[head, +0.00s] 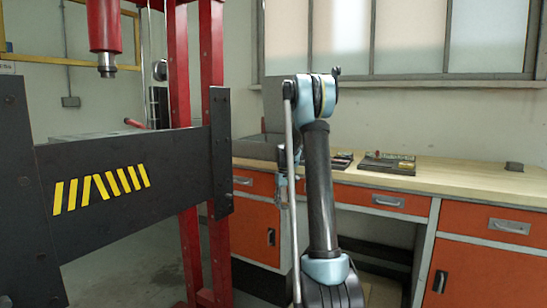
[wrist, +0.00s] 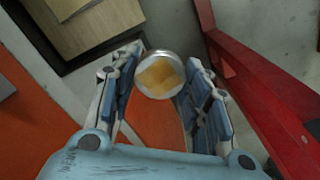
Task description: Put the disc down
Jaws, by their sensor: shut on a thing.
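The disc (wrist: 160,75) is round, with a bright metal rim and a mottled tan-orange face. It sits between the fingertips of my gripper (wrist: 164,62) in the wrist view. My gripper is shut on it, with a finger on each side. In the head view my gripper (head: 283,165) is small and mostly hidden behind my arm, in front of the workbench. I cannot make out the disc there.
The workbench (head: 460,181) has a pale wooden top and orange drawers. A red press frame (head: 212,60) with a black striped beam (head: 120,170) stands left.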

